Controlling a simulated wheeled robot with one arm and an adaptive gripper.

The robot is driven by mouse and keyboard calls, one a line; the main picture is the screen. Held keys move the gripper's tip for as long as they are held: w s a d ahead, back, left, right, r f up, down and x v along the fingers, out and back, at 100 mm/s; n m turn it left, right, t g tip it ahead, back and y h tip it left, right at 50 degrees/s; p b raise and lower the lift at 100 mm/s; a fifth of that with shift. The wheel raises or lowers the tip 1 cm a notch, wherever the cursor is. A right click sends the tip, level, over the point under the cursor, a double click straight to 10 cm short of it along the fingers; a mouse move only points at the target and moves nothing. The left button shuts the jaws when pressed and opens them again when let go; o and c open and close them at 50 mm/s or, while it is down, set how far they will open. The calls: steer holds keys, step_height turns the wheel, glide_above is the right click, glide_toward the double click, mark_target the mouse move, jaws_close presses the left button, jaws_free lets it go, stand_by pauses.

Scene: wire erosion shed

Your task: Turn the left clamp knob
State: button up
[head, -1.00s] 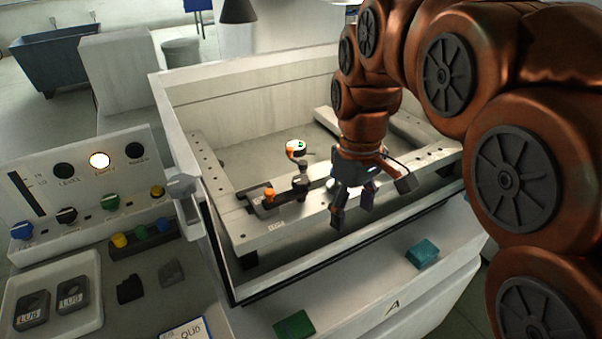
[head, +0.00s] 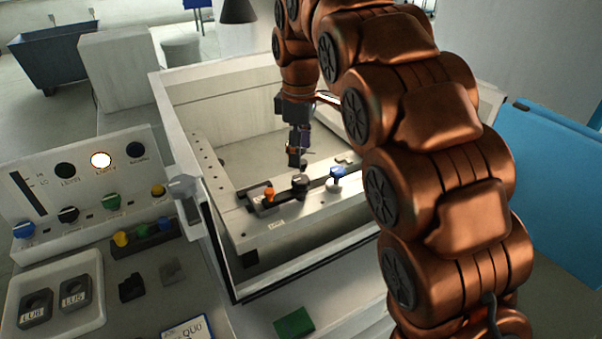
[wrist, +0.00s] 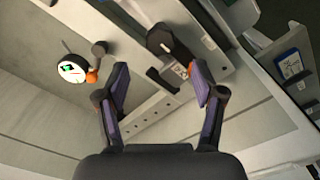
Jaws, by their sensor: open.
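The left clamp is a dark strap on the front rail of the machine bed, with a black round knob (head: 300,184) and an orange knob (head: 268,195) at its left. The frames do not show which of these is the clamp knob. The black knob also shows in the wrist view (wrist: 158,38), beyond my fingertips. My gripper (head: 297,160) points down, just above and behind the black knob, apparently not touching it. A blue and white knob (head: 334,182) stands further right.
A round gauge with a green mark (wrist: 72,70) and an orange part sits near my left finger. The machine's wall (head: 215,235) borders the bed at the left and front. A control panel (head: 75,195) with coloured knobs and a tray (head: 95,310) lie left.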

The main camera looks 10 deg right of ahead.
mark_target(300, 178)
steer(key=shift+f+p, duration=0.9)
steer(key=shift+f, duration=2.6)
steer(key=shift+c, duration=0.4)
steer(key=c, duration=1.1)
steer(key=shift+o, duration=0.2)
steer(key=shift+f, duration=0.1)
